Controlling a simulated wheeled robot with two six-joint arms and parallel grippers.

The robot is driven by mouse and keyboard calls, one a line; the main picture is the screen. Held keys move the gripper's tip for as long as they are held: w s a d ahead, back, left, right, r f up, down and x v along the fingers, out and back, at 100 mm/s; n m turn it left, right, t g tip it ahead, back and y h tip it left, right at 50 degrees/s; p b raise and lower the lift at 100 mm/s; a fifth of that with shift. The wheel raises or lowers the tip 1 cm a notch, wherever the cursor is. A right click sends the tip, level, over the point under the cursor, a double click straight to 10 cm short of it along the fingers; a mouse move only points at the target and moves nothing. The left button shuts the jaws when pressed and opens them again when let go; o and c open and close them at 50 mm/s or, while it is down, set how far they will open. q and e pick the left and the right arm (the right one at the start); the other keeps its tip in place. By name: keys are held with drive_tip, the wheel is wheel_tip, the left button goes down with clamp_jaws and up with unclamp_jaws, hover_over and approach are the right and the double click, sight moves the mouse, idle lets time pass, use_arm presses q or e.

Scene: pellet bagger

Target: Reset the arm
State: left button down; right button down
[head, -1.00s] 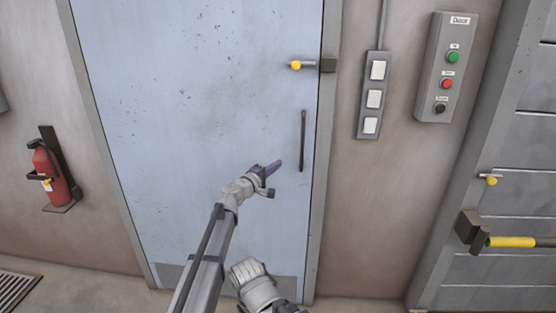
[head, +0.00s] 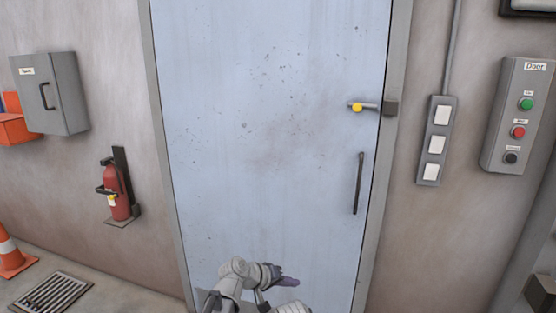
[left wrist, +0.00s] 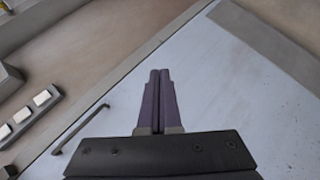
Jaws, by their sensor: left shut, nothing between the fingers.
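My left arm comes in from the bottom of the head view. Its gripper (head: 288,281) is low in front of the pale blue door (head: 270,170), apart from the door handle. In the left wrist view the two purple fingers (left wrist: 159,100) lie side by side, shut with nothing between them. The dark vertical handle (head: 358,184) is to the right of the gripper and also shows in the left wrist view (left wrist: 80,130). A small pale part of mine shows at the bottom edge, but my right gripper cannot be made out.
A latch with a yellow knob (head: 357,107) is on the door's right edge. A switch panel (head: 434,141) and a door button box (head: 518,116) are on the right wall. A fire extinguisher (head: 118,193), grey cabinet (head: 50,94), floor grate (head: 51,293) and cone (head: 10,256) are at left.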

use_arm(q)
drive_tip(key=s+a+f+m+g+y, duration=0.15)
drive_tip(key=s+a+f+y, duration=0.3)
drive_tip(key=s+a, duration=0.55)
drive_tip(key=s+a+f+n+g+y, duration=0.1)
drive_tip(key=s+a+f+g+y, duration=0.3)
drive_tip(key=s+a, duration=0.6)
drive_tip(key=s+d+m+y, duration=0.25)
drive_tip(key=d+m, duration=0.25)
drive_tip(key=d, duration=0.4)
wheel_tip(320, 180, up, 14)
drive_tip(key=p, duration=1.4)
drive_tip(key=shift+s+n+h, duration=0.3)
drive_tip(key=shift+n+h, duration=0.05)
drive_tip(key=shift+h, duration=0.05)
